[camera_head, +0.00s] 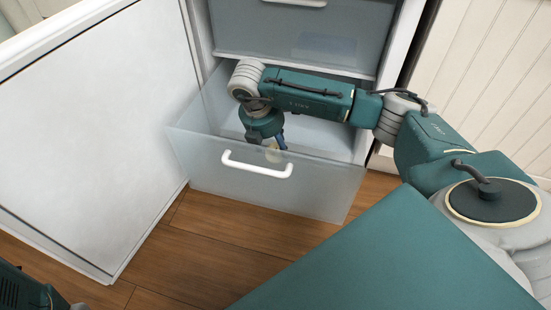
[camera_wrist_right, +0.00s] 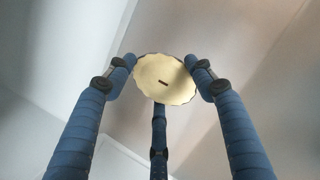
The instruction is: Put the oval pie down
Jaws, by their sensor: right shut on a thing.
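The oval pie (camera_wrist_right: 165,79) is pale cream with a crimped rim and a small brown mark in its middle. In the right wrist view it sits between the blue fingers of my right gripper (camera_wrist_right: 161,72), which is shut on it. In the head view my right gripper (camera_head: 273,148) points down inside the open drawer (camera_head: 205,168), behind its see-through front. A pale bit of the pie (camera_head: 273,155) shows through that front. I cannot tell whether the pie touches the drawer floor. My left gripper is not in view.
The drawer front has a white handle (camera_head: 257,165). A closed drawer (camera_head: 325,45) is just above, close over my right arm. A white panel (camera_head: 95,140) stands at the left. The wooden floor (camera_head: 215,240) in front is clear.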

